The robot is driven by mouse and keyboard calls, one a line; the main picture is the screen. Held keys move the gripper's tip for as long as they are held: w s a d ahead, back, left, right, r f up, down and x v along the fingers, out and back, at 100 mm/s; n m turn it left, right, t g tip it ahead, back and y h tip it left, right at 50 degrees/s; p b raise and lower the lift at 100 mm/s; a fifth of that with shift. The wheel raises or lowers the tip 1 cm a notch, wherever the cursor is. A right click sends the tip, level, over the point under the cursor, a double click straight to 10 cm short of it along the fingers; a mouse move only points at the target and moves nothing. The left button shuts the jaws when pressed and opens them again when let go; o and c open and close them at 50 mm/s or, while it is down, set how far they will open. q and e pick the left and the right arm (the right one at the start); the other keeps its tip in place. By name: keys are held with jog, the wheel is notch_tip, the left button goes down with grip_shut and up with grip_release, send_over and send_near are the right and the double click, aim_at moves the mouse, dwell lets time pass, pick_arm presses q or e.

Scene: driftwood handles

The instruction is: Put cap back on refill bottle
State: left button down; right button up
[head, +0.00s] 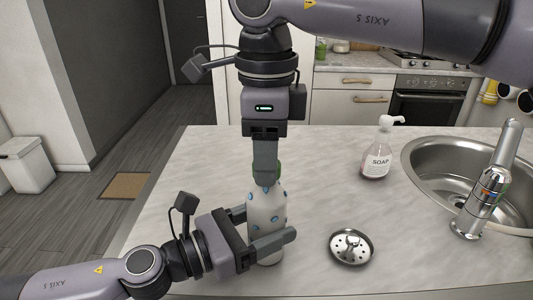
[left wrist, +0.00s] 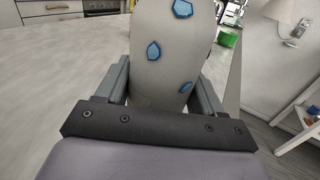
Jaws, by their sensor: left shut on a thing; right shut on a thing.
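The refill bottle (head: 268,204), white with blue spots, stands upright on the counter near its front edge; its body also fills the middle of the left wrist view (left wrist: 165,55). My left gripper (head: 266,227) is shut around the lower body of the bottle, one finger on each side. My right gripper (head: 266,178) points straight down over the bottle's top and is shut on the green cap (head: 279,170). The fingers hide most of the cap and the bottle's neck, so I cannot tell whether the cap is seated on it.
A metal sink strainer (head: 351,248) lies right of the bottle. A soap dispenser (head: 377,155) stands farther back, beside the sink (head: 425,178) and its faucet (head: 485,190). The counter (head: 210,165) is clear to the left and behind the bottle.

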jog(key=m, duration=1.3)
jog(key=shift+m, duration=0.3)
jog(key=o, duration=1.3)
jog(key=shift+c, duration=0.2)
jog(key=shift+r, duration=0.1)
notch_tip(320, 180, up, 12)
pick_arm(q)
jog(key=shift+c, duration=0.3)
grip_release()
